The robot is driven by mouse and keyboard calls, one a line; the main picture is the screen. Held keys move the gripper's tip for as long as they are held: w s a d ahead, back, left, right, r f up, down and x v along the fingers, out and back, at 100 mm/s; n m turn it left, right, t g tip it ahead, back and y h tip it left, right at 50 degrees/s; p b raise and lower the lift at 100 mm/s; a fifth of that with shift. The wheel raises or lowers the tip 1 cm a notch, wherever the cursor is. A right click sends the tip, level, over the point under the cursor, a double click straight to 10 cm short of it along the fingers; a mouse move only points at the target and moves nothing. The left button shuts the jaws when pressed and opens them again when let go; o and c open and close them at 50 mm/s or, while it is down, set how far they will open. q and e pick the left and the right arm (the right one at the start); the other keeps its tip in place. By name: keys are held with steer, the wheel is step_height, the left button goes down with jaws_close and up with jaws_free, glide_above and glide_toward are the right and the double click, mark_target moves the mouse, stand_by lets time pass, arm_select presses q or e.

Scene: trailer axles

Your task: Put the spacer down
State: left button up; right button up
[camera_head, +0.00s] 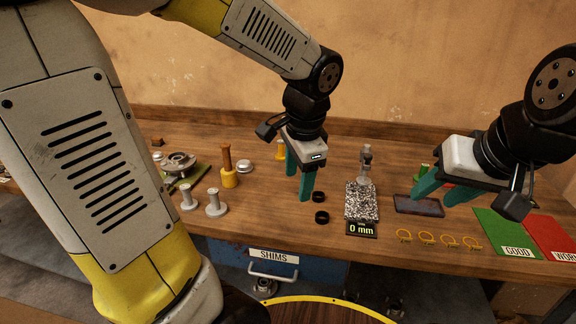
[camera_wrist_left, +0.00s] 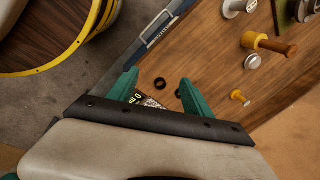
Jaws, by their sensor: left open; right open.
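Two small black rings, which look like spacers, lie flat on the bench: the front one (camera_head: 321,217) and the back one (camera_head: 318,197). My left gripper (camera_head: 306,192) is open, pointing down just left of the back ring. In the left wrist view one black ring (camera_wrist_left: 159,84) shows in the gap between my open left fingers (camera_wrist_left: 159,82). No ring is visibly gripped. My right gripper (camera_head: 443,192) is open above the bench at the right, with nothing seen held.
A gauge with a speckled base (camera_head: 362,202) and a "0 mm" display (camera_head: 362,229) stands right of the rings. Beyond are a dark tray (camera_head: 418,206), yellow rings (camera_head: 427,238), a green GOOD mat (camera_head: 503,228) and a red mat (camera_head: 550,236). Grey flanged pins (camera_head: 215,204) stand left.

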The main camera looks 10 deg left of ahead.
arm_select(q)
steer(key=s+a+r+n+t+h, duration=0.3)
steer(key=s+r+n, duration=0.3)
steer(key=s+n, duration=0.2)
steer(key=shift+a+n+t, duration=0.2)
steer(key=shift+n+t, duration=0.1)
steer(key=shift+n, duration=0.9)
